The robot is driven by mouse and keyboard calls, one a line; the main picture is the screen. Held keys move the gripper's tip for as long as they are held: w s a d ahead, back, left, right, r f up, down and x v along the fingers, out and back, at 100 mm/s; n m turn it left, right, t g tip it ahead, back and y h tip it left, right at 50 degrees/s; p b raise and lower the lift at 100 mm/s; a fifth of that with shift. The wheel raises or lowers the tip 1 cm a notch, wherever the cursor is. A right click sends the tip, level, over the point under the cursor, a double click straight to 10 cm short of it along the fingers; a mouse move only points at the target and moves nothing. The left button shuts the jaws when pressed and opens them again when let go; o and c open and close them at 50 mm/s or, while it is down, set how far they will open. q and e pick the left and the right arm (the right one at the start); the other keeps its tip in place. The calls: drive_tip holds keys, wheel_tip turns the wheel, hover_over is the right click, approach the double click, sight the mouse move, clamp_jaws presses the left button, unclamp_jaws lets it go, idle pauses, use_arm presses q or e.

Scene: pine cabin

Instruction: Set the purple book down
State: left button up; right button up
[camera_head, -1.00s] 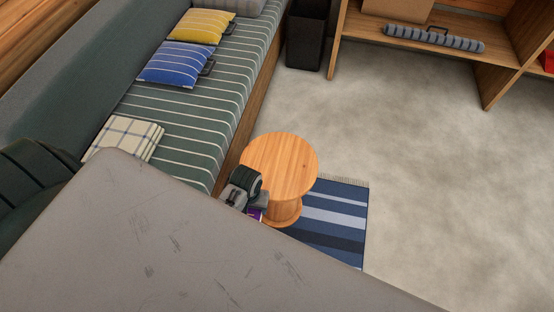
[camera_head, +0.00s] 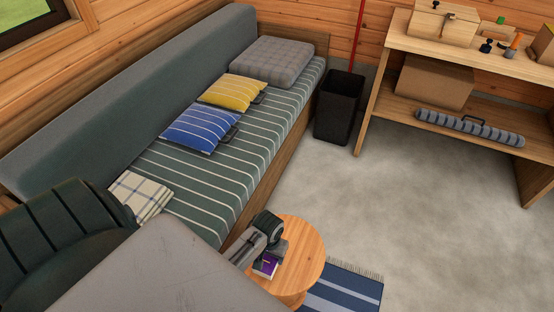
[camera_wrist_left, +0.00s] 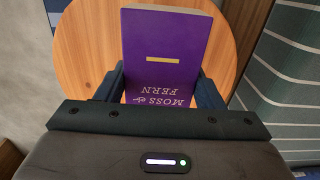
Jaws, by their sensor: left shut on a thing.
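The purple book (camera_wrist_left: 165,58) is between the two fingers of my left gripper (camera_wrist_left: 167,90) in the left wrist view, its cover toward the camera with the title "Moss & Fern". In the head view the purple book (camera_head: 266,265) shows as a small purple patch below my left gripper (camera_head: 268,250), which is shut on it. A round wooden stool or small table (camera_head: 305,255) lies under or just behind the book. I cannot tell whether the book touches its top. My right gripper is not in view.
A striped bench (camera_head: 220,165) with blue (camera_head: 198,128) and yellow (camera_head: 232,92) cushions and a folded plaid cloth (camera_head: 140,197) runs along the left. A blue striped rug (camera_head: 345,290) lies by the round table. A black bin (camera_head: 338,110) and shelf (camera_head: 400,110) stand behind.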

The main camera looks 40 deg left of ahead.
use_arm(q)
drive_tip(key=w, duration=0.2)
drive_tip(key=w+a, duration=0.1)
drive_tip(key=w, duration=0.1)
drive_tip(key=w+a, duration=0.1)
drive_tip(key=w, duration=0.1)
drive_tip(key=shift+w+a+f, duration=0.15)
drive_tip(key=shift+a+f, duration=0.1)
drive_tip(key=shift+f, duration=0.05)
wheel_tip(320, 180, down, 3)
drive_tip(key=shift+w+f, duration=0.15)
drive_tip(key=shift+f, duration=0.15)
drive_tip(key=shift+f, duration=0.15)
drive_tip(key=o, duration=1.1)
